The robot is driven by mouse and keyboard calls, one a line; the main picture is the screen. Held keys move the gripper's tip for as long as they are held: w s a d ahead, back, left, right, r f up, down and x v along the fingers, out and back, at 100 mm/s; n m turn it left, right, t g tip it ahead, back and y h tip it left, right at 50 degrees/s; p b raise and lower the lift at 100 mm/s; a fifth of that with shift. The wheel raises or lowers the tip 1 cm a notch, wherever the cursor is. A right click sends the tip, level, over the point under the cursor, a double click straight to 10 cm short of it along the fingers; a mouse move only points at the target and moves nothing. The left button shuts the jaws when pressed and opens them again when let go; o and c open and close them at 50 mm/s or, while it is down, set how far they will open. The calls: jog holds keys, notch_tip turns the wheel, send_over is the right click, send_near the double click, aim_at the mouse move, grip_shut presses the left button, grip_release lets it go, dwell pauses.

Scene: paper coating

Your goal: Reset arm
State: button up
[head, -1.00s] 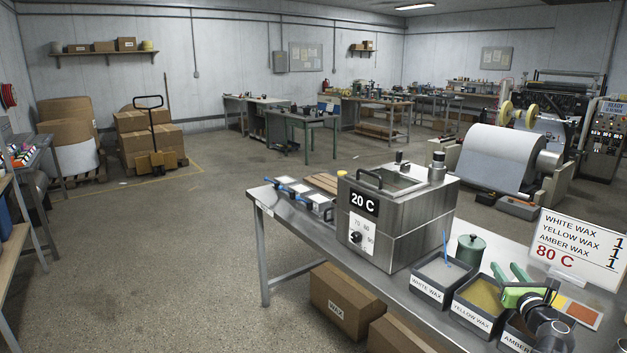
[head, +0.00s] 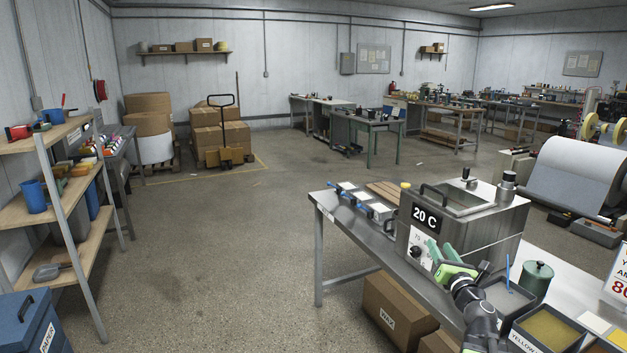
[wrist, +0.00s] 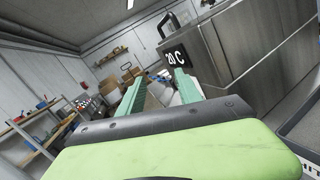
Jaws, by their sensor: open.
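My gripper (head: 440,247) has a lime green body and two teal fingers. In the head view it overlaps the lower front of the steel wax heater (head: 468,240), beside its dial. The fingers are apart with nothing between them; the wrist view also shows the gripper (wrist: 158,76) open and empty. I cannot tell how far the fingers are from the heater.
The steel table (head: 335,208) holds blue-handled tools, a dark bin (head: 510,298), a yellow wax bin (head: 550,328) and a green canister (head: 536,280). Wax cartons (head: 392,305) stand below. A shelf rack (head: 55,140) stands at the left. The floor between is clear.

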jog(key=w+a+m+g+h+p, duration=0.2)
jog(key=w+a+m+h, duration=0.15)
jog(key=a+m, duration=0.65)
jog(key=s+a+f+m+g, duration=0.3)
jog(key=a+f+m+g, duration=0.35)
jog(key=f+m, duration=0.4)
jog(key=s+a+f+m+g+y, duration=0.2)
jog(key=s+a+f+m+g, duration=0.2)
jog(key=s, duration=0.5)
jog(key=s+a+f+m+g+y, duration=0.2)
jog(key=s+a+f+m+g, duration=0.3)
jog(key=s, duration=0.5)
notch_tip(320, 180, down, 3)
jog(key=shift+a+f+m+g+p, duration=0.1)
jog(key=shift+a+m+g+p, duration=0.2)
jog(key=shift+m+g, duration=0.75)
jog(key=shift+d+y, duration=0.2)
jog(key=shift+y, duration=0.05)
